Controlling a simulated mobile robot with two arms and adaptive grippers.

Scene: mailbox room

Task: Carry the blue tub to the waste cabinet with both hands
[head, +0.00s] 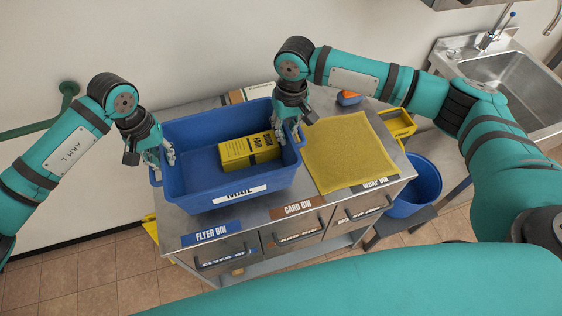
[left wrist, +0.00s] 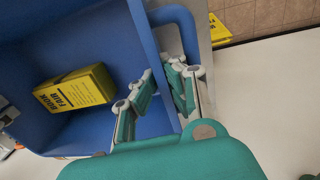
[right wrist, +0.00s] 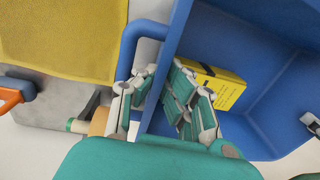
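The blue tub (head: 230,198), labelled MAIL, stands on the metal cabinet top, with a yellow BOOK FAIR box (head: 249,150) inside. My left gripper (head: 162,157) is at its left end, fingers on both sides of the end wall by the handle; the left wrist view shows them (left wrist: 162,80) closing in on that wall. My right gripper (head: 290,135) is at the right end; the right wrist view shows its fingers (right wrist: 165,75) likewise shut across the wall by the handle (right wrist: 135,40). I cannot tell which cabinet is the waste cabinet.
The cabinet (head: 300,205) has FLYER, CARD and WRAP bins along its front. A yellow mat (head: 352,155) covers its right side, with an orange-and-blue item (head: 349,97) behind. A blue bucket (head: 425,178) and a sink (head: 515,85) are to the right. A green rail (head: 35,127) is left.

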